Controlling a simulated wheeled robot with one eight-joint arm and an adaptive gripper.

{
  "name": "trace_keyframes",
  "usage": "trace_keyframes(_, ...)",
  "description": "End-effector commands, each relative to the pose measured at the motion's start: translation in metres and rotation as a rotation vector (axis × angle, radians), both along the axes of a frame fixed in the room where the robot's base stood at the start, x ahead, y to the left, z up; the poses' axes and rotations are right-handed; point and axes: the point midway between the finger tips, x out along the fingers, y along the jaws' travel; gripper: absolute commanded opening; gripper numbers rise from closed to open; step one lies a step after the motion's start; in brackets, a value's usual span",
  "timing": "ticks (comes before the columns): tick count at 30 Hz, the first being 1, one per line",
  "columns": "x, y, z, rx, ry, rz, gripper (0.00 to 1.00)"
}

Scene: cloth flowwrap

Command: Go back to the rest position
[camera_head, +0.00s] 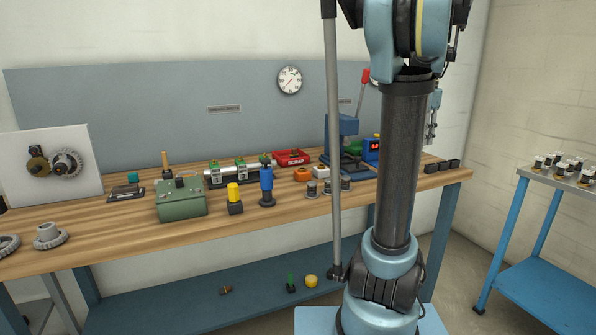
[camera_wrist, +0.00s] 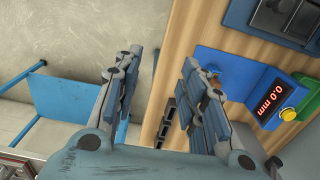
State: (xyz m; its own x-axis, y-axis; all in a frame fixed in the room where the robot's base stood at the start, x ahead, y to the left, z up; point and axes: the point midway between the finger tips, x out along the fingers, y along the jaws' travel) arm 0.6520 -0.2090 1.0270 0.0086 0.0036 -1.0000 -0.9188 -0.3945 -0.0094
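My gripper (camera_head: 431,125) shows at the right of my arm in the head view, raised above the right end of the bench and partly hidden by the arm. In the wrist view, the two fingers of my gripper (camera_wrist: 158,65) stand well apart. Nothing is visible between them except the bench edge and floor below. My arm rises in front of the bench and hides part of it.
The wooden bench (camera_head: 120,232) carries a green box (camera_head: 181,199), a blue-handled tool (camera_head: 266,185) and several small parts. A blue gauge (camera_wrist: 238,75) with a red readout and black blocks (camera_head: 443,165) are near its right end. A blue cart (camera_head: 553,290) stands at right, with floor between.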

Motion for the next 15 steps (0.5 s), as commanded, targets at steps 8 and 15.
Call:
trace_keyframes(8,-0.014,0.014,-0.013,-0.007,-0.01,0.069,0.38)
trace_keyframes(15,-0.034,0.042,-0.029,-0.017,-0.026,0.174,0.38)
